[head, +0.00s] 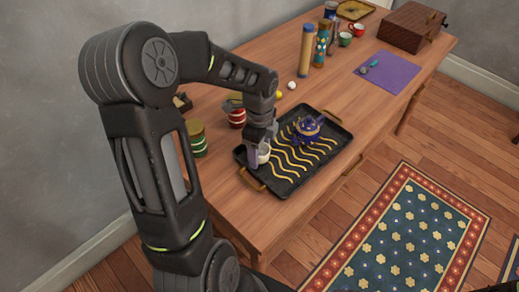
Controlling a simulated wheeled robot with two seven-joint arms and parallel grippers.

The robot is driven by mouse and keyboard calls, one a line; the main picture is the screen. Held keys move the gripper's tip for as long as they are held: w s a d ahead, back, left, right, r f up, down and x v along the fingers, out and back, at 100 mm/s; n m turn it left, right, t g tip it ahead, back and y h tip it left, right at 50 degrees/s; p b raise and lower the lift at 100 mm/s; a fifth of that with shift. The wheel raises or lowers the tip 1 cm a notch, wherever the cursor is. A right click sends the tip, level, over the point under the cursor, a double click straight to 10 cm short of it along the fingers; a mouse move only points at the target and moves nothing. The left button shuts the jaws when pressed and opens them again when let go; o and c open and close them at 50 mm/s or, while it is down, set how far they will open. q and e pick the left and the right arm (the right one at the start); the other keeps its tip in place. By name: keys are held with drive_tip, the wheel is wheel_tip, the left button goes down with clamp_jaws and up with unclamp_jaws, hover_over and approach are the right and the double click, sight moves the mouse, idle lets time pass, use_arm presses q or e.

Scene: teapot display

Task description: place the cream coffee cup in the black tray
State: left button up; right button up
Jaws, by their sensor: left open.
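The black tray (287,189) lies on the wooden table, with wavy yellow stripes across its floor and handles at its ends. The cream coffee cup (264,155) shows at the tray's left part, mostly hidden by my left gripper (260,160). My left gripper points down at the cup, with its fingers open around or beside it. I cannot tell whether the fingers touch the cup. The cup appears to be in the tray. My right gripper is not in view.
A blue teapot (308,131) stands in the tray's far part. Striped canisters (197,140) stand left of the tray. Tall cylinders (306,50), cups (345,39), a purple mat (388,73) and a brown case (408,28) are farther back. The table between tray and mat is clear.

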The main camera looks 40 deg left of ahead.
use_arm(q)
wheel_tip(320, 180, up, 12)
drive_tip(key=shift+r+p, duration=0.2)
drive_tip(key=shift+p, duration=0.2)
